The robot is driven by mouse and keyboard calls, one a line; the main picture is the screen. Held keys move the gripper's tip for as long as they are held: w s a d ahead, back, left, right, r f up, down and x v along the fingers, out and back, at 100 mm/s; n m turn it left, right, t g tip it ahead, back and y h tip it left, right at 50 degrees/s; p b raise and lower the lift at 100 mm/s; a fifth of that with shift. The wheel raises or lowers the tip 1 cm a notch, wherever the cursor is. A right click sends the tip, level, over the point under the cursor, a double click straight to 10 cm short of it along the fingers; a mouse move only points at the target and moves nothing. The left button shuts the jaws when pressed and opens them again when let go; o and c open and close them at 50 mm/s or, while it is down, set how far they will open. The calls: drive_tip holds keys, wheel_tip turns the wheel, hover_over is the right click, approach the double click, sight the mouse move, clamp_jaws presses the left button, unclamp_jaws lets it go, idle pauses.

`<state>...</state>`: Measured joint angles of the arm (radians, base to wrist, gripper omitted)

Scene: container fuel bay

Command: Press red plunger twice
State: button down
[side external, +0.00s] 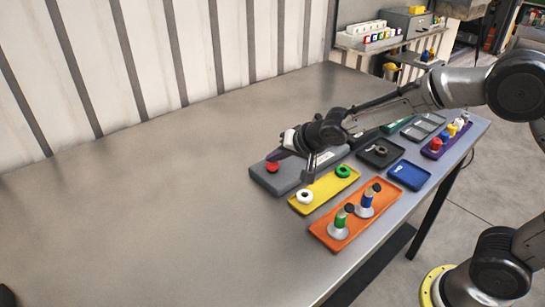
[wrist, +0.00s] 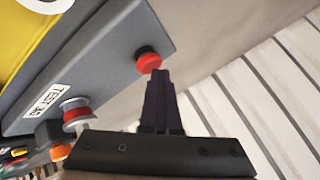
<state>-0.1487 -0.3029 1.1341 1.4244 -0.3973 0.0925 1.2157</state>
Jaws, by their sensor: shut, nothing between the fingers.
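A grey block (side external: 268,183) lies on the table with a red plunger (side external: 272,168) near its left end. In the wrist view this red plunger (wrist: 148,60) is a red cap with a dark ring at its base. A second knob (wrist: 76,113), red and pale on a metal stem, stands further along the same block; my arm hides it in the side view. My gripper (side external: 281,154) is shut and empty, above the block's left end. In the wrist view its dark fingertips (wrist: 160,73) appear right beside the red cap; I cannot tell whether they touch.
A yellow tray (side external: 322,192) with a white and a green ring lies in front of the block. An orange tray (side external: 355,225) with capped bottles, a blue tray (side external: 409,175) and a black tray (side external: 379,152) lie nearby. The table's left side is clear.

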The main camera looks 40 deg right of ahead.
drive_tip(key=shift+r, duration=1.55)
drive_tip(key=shift+r, duration=2.55)
wheel_tip(320, 180, up, 4)
drive_tip(key=shift+f, duration=0.1)
idle(0.3)
drive_tip(key=shift+f, duration=0.1)
hover_over(275, 165)
drive_tip(key=shift+f, duration=4.35)
drive_tip(key=shift+s, duration=0.1)
